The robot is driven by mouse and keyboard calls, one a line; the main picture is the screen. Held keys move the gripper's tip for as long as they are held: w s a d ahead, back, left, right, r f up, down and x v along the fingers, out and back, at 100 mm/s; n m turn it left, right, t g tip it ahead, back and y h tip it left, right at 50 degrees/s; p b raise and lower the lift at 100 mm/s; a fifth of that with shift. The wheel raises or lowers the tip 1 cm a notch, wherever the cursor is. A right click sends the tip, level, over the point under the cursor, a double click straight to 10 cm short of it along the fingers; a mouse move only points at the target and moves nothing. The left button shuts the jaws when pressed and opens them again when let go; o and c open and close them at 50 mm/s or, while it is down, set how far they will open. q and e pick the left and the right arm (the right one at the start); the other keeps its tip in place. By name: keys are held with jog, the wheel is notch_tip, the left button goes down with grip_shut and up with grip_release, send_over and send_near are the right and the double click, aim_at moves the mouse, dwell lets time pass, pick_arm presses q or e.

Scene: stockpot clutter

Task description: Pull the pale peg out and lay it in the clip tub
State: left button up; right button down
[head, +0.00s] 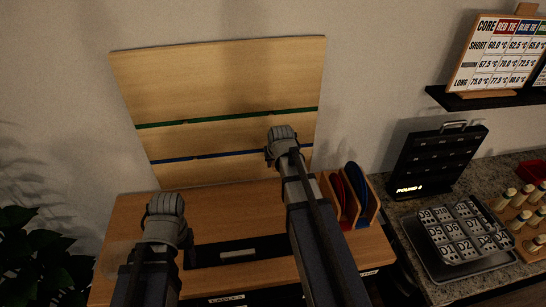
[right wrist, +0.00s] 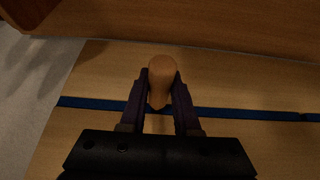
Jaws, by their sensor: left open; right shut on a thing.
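The pale peg (right wrist: 162,72) shows in the right wrist view as a tan, rounded head. My right gripper (right wrist: 161,90) is shut on it, with one dark finger on each side. Behind it is the wooden board with a blue stripe; whether the peg's far end sits in the board is hidden. In the head view my right gripper (head: 283,142) is in front of the leaning board (head: 220,85), and its own body hides the peg. My left gripper (head: 166,207) is open, low at the left above the wooden cabinet top. I cannot make out which container is the clip tub.
A dark slot or tray (head: 236,251) lies in the cabinet top (head: 240,205). A wooden rack (head: 366,205) with red and blue discs stands right of my right arm.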

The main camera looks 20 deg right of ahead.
jog(key=shift+s+a, duration=0.25)
jog(key=shift+s, duration=0.7)
dwell(0.4)
jog(key=shift+s+a, duration=0.25)
jog(key=shift+s, duration=0.65)
jog(key=shift+s+a, duration=0.25)
jog(key=shift+s, duration=0.65)
